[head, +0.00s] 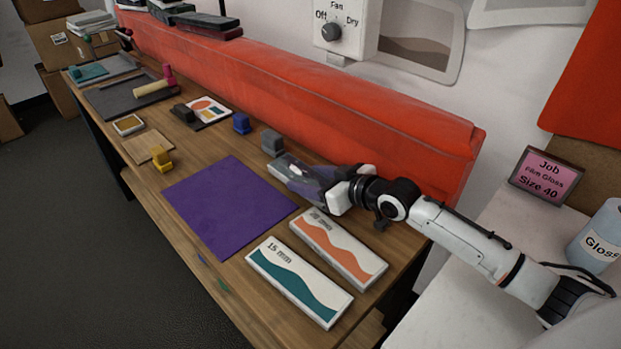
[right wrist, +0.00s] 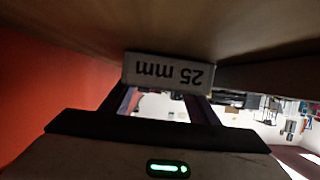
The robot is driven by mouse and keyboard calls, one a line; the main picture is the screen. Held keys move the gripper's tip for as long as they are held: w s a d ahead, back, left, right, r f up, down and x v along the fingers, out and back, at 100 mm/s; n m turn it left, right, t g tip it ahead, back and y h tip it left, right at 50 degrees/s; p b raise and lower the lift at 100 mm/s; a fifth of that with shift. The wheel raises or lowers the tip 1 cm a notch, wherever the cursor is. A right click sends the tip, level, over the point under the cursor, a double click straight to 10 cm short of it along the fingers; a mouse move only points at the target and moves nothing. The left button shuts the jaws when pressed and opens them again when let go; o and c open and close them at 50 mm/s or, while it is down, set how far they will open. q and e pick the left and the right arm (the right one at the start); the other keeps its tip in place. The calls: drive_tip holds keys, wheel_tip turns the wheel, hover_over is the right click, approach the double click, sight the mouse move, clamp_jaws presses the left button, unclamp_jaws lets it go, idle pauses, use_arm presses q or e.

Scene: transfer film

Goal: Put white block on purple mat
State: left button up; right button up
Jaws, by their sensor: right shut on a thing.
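My right gripper (head: 287,170) reaches in from the right, low over the table, just past the far right corner of the purple mat (head: 226,205). In the right wrist view, its fingers (right wrist: 165,98) are shut on a pale block, the white block (right wrist: 168,70), with "25 mm" printed upside down on its end. The block is close to the wooden surface; I cannot tell whether it touches. In the head view the gripper largely hides it. The mat lies flat and bare. My left gripper is not in view.
A grey block (head: 272,140) stands just beyond the gripper, with a blue block (head: 241,124) farther left. A yellow block (head: 162,158) is left of the mat. Two white boxes (head: 299,281) (head: 338,249) lie to its right. A long orange padded bar (head: 300,95) runs behind.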

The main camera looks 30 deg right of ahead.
drive_tip(key=o, duration=1.1)
